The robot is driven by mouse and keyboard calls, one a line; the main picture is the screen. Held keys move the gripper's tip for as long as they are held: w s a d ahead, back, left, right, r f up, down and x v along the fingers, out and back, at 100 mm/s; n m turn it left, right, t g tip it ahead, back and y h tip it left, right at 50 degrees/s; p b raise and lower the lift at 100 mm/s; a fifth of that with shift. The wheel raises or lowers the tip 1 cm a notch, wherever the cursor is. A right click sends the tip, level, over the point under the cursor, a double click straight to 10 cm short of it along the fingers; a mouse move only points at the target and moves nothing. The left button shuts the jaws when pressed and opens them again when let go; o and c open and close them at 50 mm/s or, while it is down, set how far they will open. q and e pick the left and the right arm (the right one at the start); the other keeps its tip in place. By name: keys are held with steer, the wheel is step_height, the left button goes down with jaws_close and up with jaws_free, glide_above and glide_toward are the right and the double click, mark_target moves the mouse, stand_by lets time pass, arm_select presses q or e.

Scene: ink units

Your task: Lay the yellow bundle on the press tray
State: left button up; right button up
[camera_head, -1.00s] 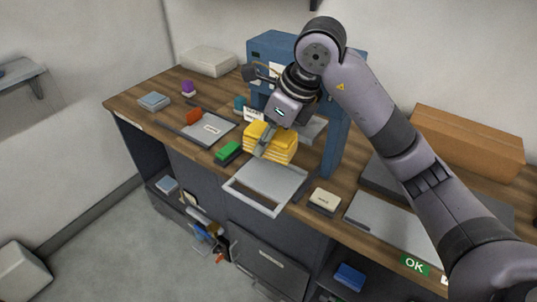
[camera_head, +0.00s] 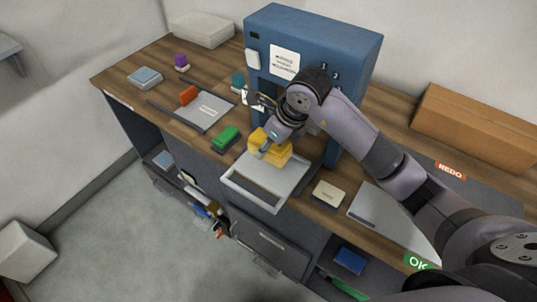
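The yellow bundle (camera_head: 276,151) is at the back end of the press tray (camera_head: 262,184), in front of the blue press (camera_head: 318,48). The tray is a light grey plate with a raised frame, reaching out over the bench's front edge. My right gripper (camera_head: 263,152) is at the bundle with a finger along its front left side. The other finger is hidden, so I cannot tell whether it grips the bundle. I cannot tell whether the bundle rests on the tray or is held just above it. My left gripper is not in view.
A green stamp pad (camera_head: 226,138) lies left of the tray and a beige block (camera_head: 328,193) lies right of it. A grey tray with a label (camera_head: 208,110) is further left. A cardboard box (camera_head: 475,125) stands back right. REDO and OK signs mark the right side.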

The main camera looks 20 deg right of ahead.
mark_target(268, 167)
steer(key=shift+s+f, duration=0.15)
steer(key=shift+f, duration=0.5)
step_height(268, 167, down, 4)
steer(key=shift+f+p, duration=0.1)
steer(key=shift+p, duration=0.25)
steer(key=shift+f, duration=0.15)
steer(key=o, duration=1.3)
steer(key=shift+c, duration=0.2)
